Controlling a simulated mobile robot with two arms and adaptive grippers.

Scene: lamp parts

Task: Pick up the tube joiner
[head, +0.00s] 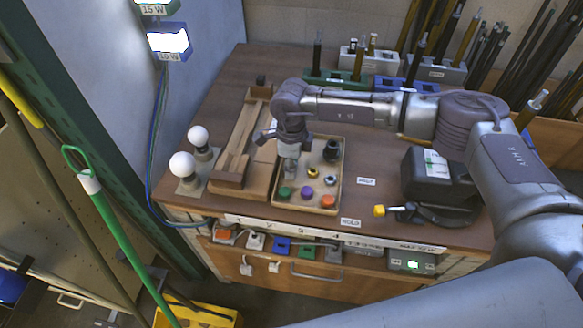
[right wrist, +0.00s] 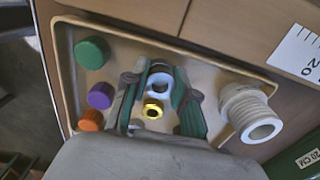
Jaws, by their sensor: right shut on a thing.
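The shallow tan parts tray (head: 301,209) lies on the brown bench. My right gripper (head: 290,167) reaches down into its left side. In the right wrist view its fingers (right wrist: 159,92) are closed on a small pale piece with a round opening (right wrist: 160,77), which I take for the tube joiner. In the head view the fingers mostly hide this piece. A small yellow ring (right wrist: 153,109) lies just beside it; it also shows in the head view (head: 312,172). I cannot tell whether the piece is clear of the tray floor. My left gripper is not in view.
The tray also holds green (head: 284,193), purple (head: 307,192) and orange (head: 327,201) caps, and a black part (head: 331,151). A pale threaded fitting (right wrist: 249,114) stands close by. A wooden jig (head: 235,150) is left; a black device (head: 440,180) is right.

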